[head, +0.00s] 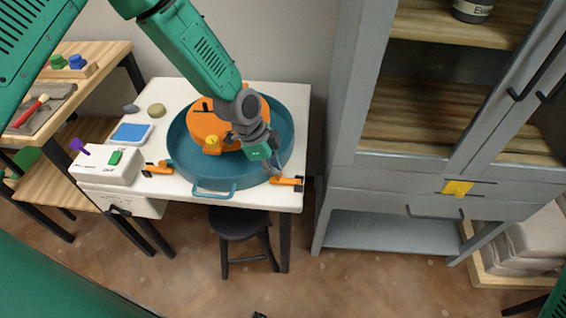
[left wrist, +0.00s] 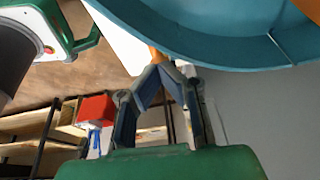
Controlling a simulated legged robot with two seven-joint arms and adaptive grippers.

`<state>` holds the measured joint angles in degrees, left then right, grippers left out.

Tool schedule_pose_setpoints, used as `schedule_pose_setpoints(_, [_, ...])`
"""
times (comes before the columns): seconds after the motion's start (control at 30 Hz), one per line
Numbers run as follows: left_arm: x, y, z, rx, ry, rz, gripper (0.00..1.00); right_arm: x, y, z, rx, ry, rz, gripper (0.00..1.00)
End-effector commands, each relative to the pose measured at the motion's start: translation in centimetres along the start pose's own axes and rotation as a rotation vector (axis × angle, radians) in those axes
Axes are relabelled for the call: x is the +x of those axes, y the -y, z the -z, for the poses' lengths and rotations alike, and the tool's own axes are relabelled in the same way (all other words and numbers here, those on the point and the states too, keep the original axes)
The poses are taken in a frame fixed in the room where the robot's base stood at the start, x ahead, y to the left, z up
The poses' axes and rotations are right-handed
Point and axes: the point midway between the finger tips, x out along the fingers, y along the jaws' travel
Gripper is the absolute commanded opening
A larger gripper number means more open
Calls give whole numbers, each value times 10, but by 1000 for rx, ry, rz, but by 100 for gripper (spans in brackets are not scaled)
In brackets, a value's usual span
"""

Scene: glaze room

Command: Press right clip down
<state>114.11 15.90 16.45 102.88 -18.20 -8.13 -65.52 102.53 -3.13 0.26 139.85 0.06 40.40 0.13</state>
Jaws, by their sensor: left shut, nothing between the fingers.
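The right clip (head: 287,181) is a small orange lever with dark ends on the front right of the white table (head: 292,200), beside the blue basin (head: 177,165). My left gripper (head: 276,168) is shut and empty, pointing down close behind the clip's left end. In the left wrist view my shut fingertips (left wrist: 160,66) are close to an orange piece (left wrist: 155,52), which they partly cover; I cannot tell if they touch. Whether the clip is raised or flat is unclear. The left clip (head: 157,168), also orange, is at the basin's left. My right gripper does not show.
An orange disc (head: 203,128) with a yellow knob (head: 212,144) lies inside the basin. A white box with a green switch (head: 115,157) stands at the table's left. A grey cabinet (head: 345,120) rises at the right. A black stool (head: 238,223) is below the table front.

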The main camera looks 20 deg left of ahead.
Motion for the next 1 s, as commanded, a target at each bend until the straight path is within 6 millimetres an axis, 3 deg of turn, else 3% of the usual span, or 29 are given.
schedule_pose_setpoints(0.37, [0,0,0,1,0,1,0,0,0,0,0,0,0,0])
schedule_pose_setpoints(0.83, [-2,0,16,1,0,0,0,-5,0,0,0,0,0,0])
schedule_pose_setpoints(1.0, [-14,0,24,1,0,0,0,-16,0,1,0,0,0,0])
